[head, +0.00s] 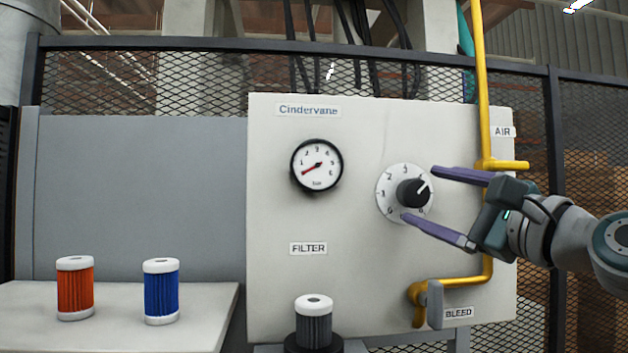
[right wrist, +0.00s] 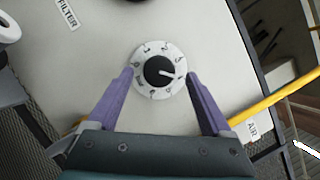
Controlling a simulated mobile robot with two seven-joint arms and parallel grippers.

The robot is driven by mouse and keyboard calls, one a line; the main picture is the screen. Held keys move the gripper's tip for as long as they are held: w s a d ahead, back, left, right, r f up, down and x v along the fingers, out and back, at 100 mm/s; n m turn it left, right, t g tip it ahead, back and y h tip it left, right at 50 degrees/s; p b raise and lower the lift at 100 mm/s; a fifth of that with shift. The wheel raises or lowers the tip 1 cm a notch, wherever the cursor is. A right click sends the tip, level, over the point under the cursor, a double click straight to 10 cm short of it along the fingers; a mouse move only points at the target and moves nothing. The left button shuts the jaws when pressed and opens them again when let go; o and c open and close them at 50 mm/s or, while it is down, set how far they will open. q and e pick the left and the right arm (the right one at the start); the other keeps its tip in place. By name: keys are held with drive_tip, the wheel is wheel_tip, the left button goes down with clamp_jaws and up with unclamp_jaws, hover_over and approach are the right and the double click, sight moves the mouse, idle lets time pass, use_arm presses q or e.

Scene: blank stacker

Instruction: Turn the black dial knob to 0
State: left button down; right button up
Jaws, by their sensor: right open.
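The black dial knob (head: 413,192) sits on a round white numbered dial plate (head: 388,207) on the right half of the pale panel. Its white pointer line aims up and to the right in the head view. The knob also shows in the right wrist view (right wrist: 159,71), centred beyond the fingers. My right gripper (head: 418,193) is open, with its purple fingers above and below the knob in the head view. In the right wrist view the fingers (right wrist: 157,80) lie on either side of the dial; contact with the knob is not visible. My left gripper is not in view.
A pressure gauge (head: 317,166) is left of the dial. A yellow pipe (head: 483,100) with a bleed valve (head: 433,303) runs along the panel's right side. Orange (head: 75,288), blue (head: 161,291) and grey (head: 314,322) filters stand low at left and centre.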

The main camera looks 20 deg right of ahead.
sight(419, 194)
drive_tip(key=shift+p+x, duration=0.35)
drive_tip(key=shift+x, duration=1.45)
clamp_jaws()
drive_tip(key=shift+n, duration=0.3)
